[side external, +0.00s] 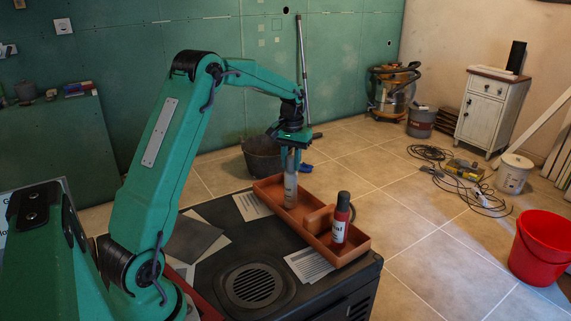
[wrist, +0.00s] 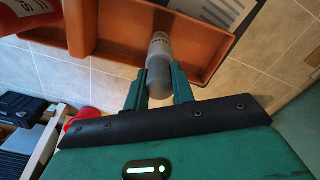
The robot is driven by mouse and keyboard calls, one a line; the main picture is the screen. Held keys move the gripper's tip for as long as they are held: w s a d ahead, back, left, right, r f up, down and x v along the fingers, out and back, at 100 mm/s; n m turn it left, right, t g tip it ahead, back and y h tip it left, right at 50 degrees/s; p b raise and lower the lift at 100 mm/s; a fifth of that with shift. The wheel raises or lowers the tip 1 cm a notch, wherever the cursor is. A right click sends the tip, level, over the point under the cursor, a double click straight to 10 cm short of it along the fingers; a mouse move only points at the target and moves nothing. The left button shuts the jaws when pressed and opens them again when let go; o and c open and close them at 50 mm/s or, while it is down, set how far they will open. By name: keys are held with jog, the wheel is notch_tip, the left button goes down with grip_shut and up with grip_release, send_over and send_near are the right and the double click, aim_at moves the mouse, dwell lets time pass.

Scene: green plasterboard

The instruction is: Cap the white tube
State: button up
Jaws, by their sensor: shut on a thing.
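The white tube (side external: 291,190) looks pale grey and stands upright in the left compartment of an orange-brown tray (side external: 329,264). My gripper (side external: 291,152) is directly above it, pointing down, with its fingers around the tube's top end. In the wrist view, my gripper (wrist: 159,84) is shut on a darker grey cap (wrist: 158,76), which lines up with the paler tube (wrist: 160,46). The cap and tube look in contact, but I cannot tell how far the cap is seated. The fingers hide part of the cap.
The tray sits on a dark bench top with papers (side external: 308,265) and a round grille (side external: 252,285). The air around my gripper is clear.

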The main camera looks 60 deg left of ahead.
jog(key=shift+f, duration=0.1)
dwell(0.3)
jog(key=o, duration=1.5)
jog(key=shift+r, duration=3.55)
grip_shut()
jog(key=shift+f, duration=1.65)
